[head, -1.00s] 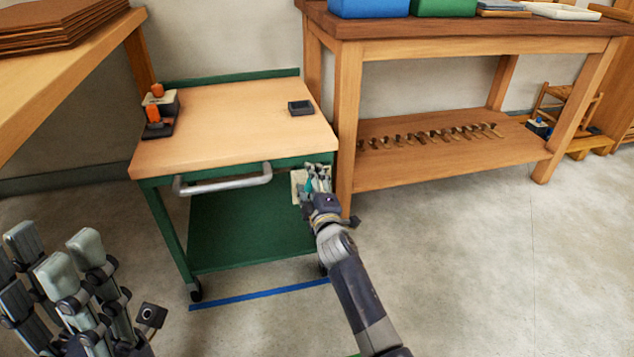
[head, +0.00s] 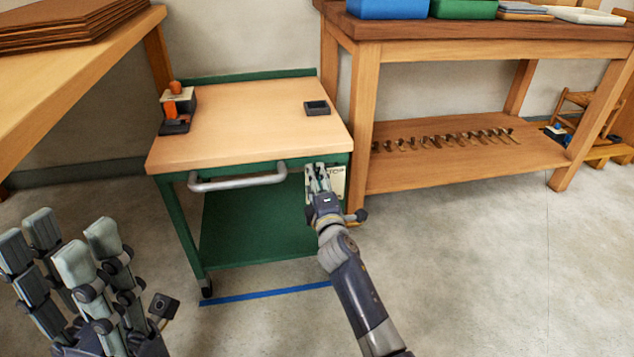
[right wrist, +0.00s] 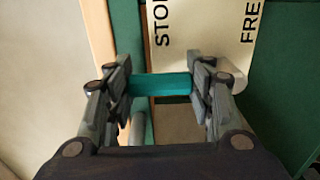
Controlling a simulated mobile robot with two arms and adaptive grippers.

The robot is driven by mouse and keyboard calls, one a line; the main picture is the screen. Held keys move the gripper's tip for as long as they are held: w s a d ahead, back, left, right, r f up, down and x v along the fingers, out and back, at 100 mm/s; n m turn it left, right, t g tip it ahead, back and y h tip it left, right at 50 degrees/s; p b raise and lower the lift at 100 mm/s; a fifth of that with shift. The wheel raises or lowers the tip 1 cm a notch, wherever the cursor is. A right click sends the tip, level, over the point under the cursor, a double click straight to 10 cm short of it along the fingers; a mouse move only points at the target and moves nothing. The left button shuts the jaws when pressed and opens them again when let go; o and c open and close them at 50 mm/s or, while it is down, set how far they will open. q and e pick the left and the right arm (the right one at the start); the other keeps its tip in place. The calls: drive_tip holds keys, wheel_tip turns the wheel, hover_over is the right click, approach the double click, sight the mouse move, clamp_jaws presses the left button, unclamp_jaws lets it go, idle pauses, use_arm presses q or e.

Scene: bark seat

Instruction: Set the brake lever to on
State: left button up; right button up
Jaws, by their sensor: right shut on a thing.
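The brake lever is a teal bar (right wrist: 160,84) in the right wrist view, in front of a pale plate (right wrist: 205,35) lettered STOP and FREE. The bar lies in line with the STOP lettering, with FREE off to the right. My right gripper (right wrist: 162,88) is shut on the bar, fingers at both its ends. In the head view my right gripper (head: 317,172) is at the front right of the cart (head: 250,120), partly covering the plate (head: 338,182); the lever is hidden there. My left gripper (head: 62,240) is open and empty at lower left.
The cart has a grey front handle (head: 237,178) and carries a dark small tray (head: 317,108) and an orange-and-black device (head: 176,108). A wooden workbench (head: 430,52) stands close on the right. A blue line (head: 265,294) marks the floor. Open floor lies at lower right.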

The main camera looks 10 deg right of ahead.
drive_tip(key=shift+r, duration=0.25)
drive_tip(key=o, duration=1.5)
drive_tip(key=shift+w+a+f, duration=0.1)
drive_tip(key=shift+w+f, duration=0.05)
drive_tip(key=shift+o, duration=0.2)
drive_tip(key=shift+s+f, duration=0.1)
drive_tip(key=shift+s, duration=0.1)
drive_tip(key=shift+s, duration=0.3)
drive_tip(key=s, duration=1.1)
drive_tip(key=shift+d, duration=0.25)
